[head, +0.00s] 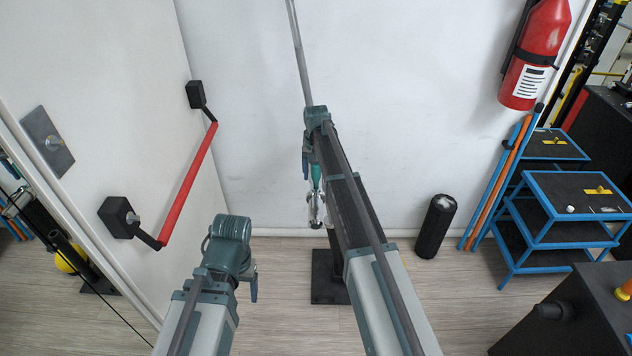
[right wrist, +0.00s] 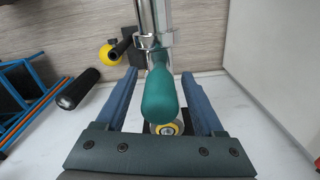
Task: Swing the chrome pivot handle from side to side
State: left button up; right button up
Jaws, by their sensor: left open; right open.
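The chrome pivot handle (right wrist: 152,22) has a green grip (right wrist: 172,95). In the right wrist view the grip lies between the two blue fingers of my right gripper (right wrist: 158,76), with visible gaps on both sides. The gripper is open around it. In the head view the green grip (head: 316,176) and chrome part (head: 317,210) show beside my right arm, which hides much of the handle and its stand. My right gripper (head: 307,165) is there, by the grip. My left gripper (head: 252,287) is open and empty, low on the left, away from the handle.
A white door with a red push bar (head: 190,182) stands left. A black cylinder (head: 436,226) stands on the floor right of the handle. Further right are a blue-framed step (head: 545,228) and a red extinguisher (head: 535,55). A black base plate (head: 328,278) lies below.

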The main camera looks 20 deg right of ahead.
grip_shut()
dwell(0.4)
dwell(1.1)
